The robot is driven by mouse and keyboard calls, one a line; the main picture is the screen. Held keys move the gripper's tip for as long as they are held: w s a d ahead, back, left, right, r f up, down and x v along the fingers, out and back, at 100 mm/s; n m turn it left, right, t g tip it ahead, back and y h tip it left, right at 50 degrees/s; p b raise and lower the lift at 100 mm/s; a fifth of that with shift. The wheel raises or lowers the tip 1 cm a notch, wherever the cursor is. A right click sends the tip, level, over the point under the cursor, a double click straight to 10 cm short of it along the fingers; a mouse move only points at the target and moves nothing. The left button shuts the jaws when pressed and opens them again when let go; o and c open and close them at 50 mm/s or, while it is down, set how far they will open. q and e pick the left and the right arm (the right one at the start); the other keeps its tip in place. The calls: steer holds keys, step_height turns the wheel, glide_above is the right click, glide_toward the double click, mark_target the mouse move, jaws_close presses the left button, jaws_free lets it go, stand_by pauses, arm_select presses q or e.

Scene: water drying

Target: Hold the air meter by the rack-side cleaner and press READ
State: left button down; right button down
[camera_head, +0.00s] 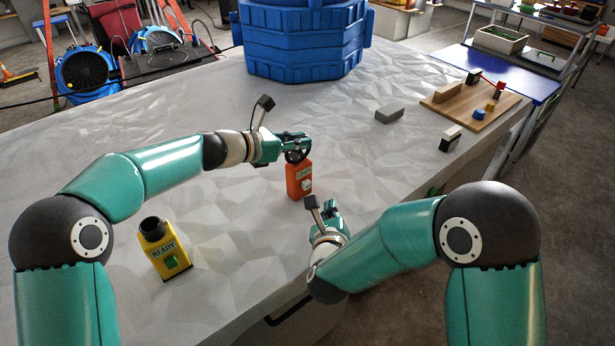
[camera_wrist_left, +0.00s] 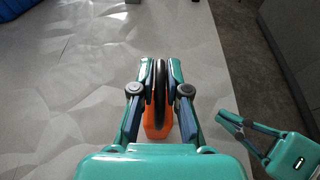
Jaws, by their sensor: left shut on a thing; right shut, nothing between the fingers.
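An orange meter (camera_head: 299,181) with a pale label and a white button on its front stands upright on the grey table. Its label is too small to read surely. A black ring-like part (camera_wrist_left: 160,85) is on its top. My left gripper (camera_head: 298,141) is shut on this black part from above; in the left wrist view its fingers (camera_wrist_left: 161,72) lie on both sides of it. My right gripper (camera_head: 331,207) is shut and empty, just in front of and right of the meter, apart from it in the left wrist view (camera_wrist_left: 222,117).
A yellow box (camera_head: 168,258) marked READY, with a green button and black top opening, stands at the front left. A large blue ribbed vessel (camera_head: 303,38) stands behind. Grey blocks (camera_head: 389,113) and a wooden board (camera_head: 471,105) with small blocks are at right.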

arm_select(q)
steer(key=c, duration=1.1)
jaws_free()
